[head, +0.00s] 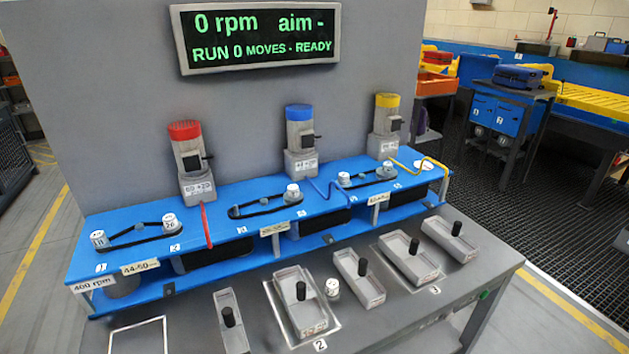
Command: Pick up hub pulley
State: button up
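Several small pale pulleys are in the head view, and I cannot tell for sure which one is the hub pulley. One loose pale pulley (333,287) stands on the grey bench between two grey trays. On the blue deck (225,224), a pulley marked 11 (99,238) and one that seems marked 26 (170,222) have a black belt (135,230) around them. Another pale pulley (293,191) stands at the middle belt. A pale pulley (344,179) is at the right belt. My gripper is not in view.
Grey trays with black knobs, such as one (297,309), line the bench front (385,318). Red (191,162), blue (299,142) and yellow-topped (386,127) motors stand behind the deck. A display (255,37) reads 0 rpm. A white outlined square (138,338) at front left looks empty.

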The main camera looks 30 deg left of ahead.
aim_at(293, 195)
jog(key=z, duration=0.05)
jog(key=i, duration=0.9)
jog(key=u, duration=2.4)
